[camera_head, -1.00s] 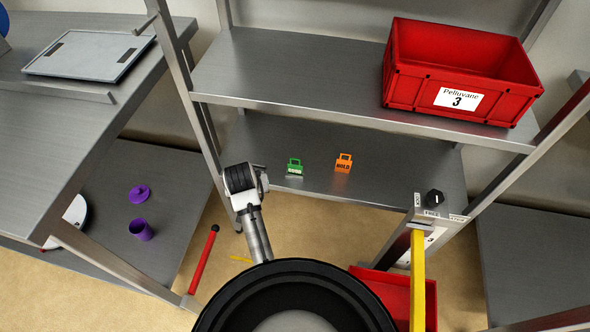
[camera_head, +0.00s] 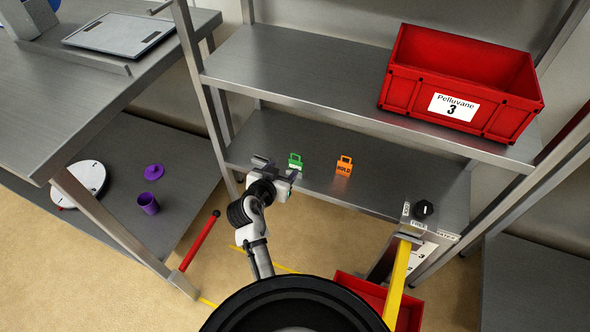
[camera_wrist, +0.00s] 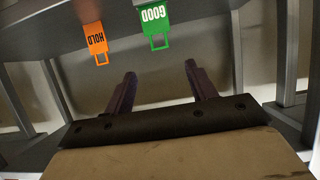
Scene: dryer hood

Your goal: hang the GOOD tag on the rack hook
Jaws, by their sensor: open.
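The green GOOD tag (camera_head: 295,163) is on the lower metal shelf, near its left end. In the wrist view the GOOD tag (camera_wrist: 153,24) appears upside down, with its loop handle towards my fingers. My gripper (camera_head: 273,165) is open and empty, just left of the GOOD tag and apart from it. In the wrist view my two dark fingers (camera_wrist: 160,72) are spread, with the tag beyond the gap between them. I cannot make out the rack hook in either view.
An orange HOLD tag (camera_head: 344,166) stands right of the GOOD tag. A red crate (camera_head: 460,85) labelled Pelluvane 3 sits on the upper shelf (camera_head: 290,75), which overhangs the lower shelf (camera_head: 395,180). A shelf post (camera_head: 200,90) is left of my gripper. A black knob (camera_head: 424,208) is at front right.

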